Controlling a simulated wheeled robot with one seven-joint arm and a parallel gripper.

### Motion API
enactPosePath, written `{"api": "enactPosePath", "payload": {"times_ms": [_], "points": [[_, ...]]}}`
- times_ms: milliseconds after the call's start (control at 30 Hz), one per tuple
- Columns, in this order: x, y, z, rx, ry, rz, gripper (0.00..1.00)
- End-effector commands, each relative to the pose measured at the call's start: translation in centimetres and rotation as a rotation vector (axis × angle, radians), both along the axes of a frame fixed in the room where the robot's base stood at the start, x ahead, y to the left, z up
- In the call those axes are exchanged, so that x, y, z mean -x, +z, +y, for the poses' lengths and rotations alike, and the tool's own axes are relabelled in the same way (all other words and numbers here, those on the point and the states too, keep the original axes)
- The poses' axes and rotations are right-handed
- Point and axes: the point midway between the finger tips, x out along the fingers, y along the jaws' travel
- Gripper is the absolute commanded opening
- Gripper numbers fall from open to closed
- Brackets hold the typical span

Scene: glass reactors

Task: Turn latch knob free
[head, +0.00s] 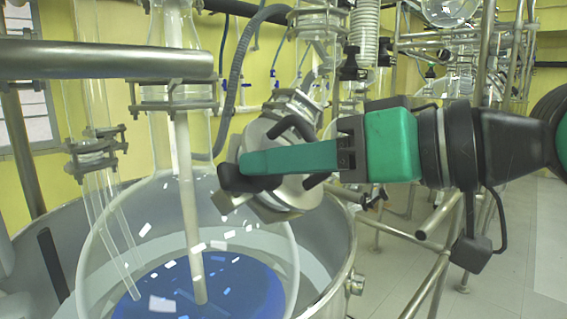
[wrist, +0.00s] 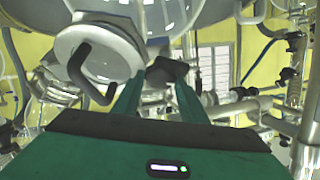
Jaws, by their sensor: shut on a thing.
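The round metal lid (head: 290,180) sits tilted on the port of the glass reactor, with a dark bent handle (head: 291,128) on its face. The lid also shows in the wrist view (wrist: 110,58), left of my fingers. My green gripper (head: 236,172) reaches across the lid from the right, fingertips at its left edge. Its fingers are shut on a dark latch knob, which shows between and beyond the fingertips in the wrist view (wrist: 168,68). The fingers hide part of the knob and of the lid.
The glass vessel (head: 95,262) with blue liquid (head: 240,297) stands in a steel jacket below the lid. A thick metal bar (head: 110,62) crosses at upper left. Steel frame tubes (head: 440,265) stand at right. Open floor (head: 510,250) lies at far right.

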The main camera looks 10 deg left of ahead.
Motion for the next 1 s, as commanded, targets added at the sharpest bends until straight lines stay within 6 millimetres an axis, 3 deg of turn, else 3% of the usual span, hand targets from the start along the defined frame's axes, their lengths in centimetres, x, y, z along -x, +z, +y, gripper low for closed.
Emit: {"api": "enactPosePath", "payload": {"times_ms": [400,967,1000], "points": [[-0.57,-0.49,-0.36,0.06,0.114,-0.129,0.16],[-0.66,-0.6,-0.36,0.071,0.131,-0.149,0.16],[-0.65,-0.61,-0.36,0.071,0.131,-0.149,0.46]]}}
